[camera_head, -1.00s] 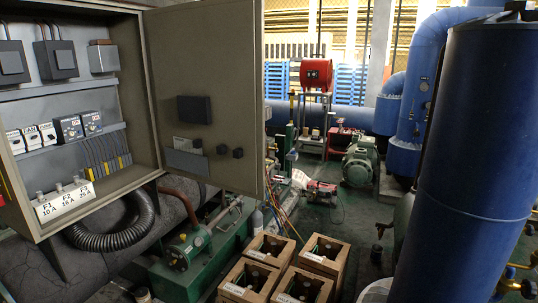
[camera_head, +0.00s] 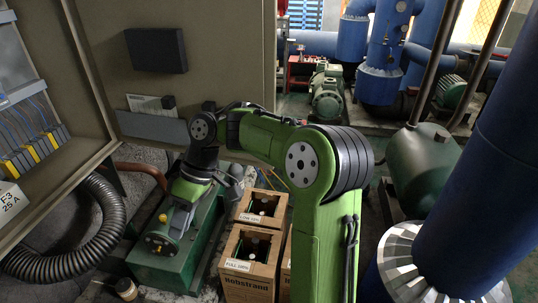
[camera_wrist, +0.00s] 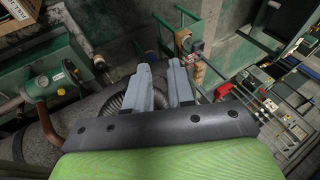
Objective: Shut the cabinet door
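The grey-brown cabinet (camera_head: 60,185) stands open at the left of the head view, cut off by the frame edge. Its door (camera_head: 225,50) is swung wide open, with its inner face toward me. That face carries a black box and a pocket with papers (camera_head: 150,125). My arm reaches up and left across the head view, its wrist in front of the door's lower part. My gripper (camera_wrist: 161,66) shows in the wrist view with two grey fingers apart and nothing between them. The door is not clearly seen there, and I cannot tell whether my arm touches it.
A ribbed black hose (camera_head: 98,240) hangs below the cabinet. A green machine (camera_head: 150,265) and wooden crates (camera_head: 250,265) stand on the floor below the door. A large blue tank (camera_head: 485,190) and a green tank (camera_head: 425,165) stand on the right.

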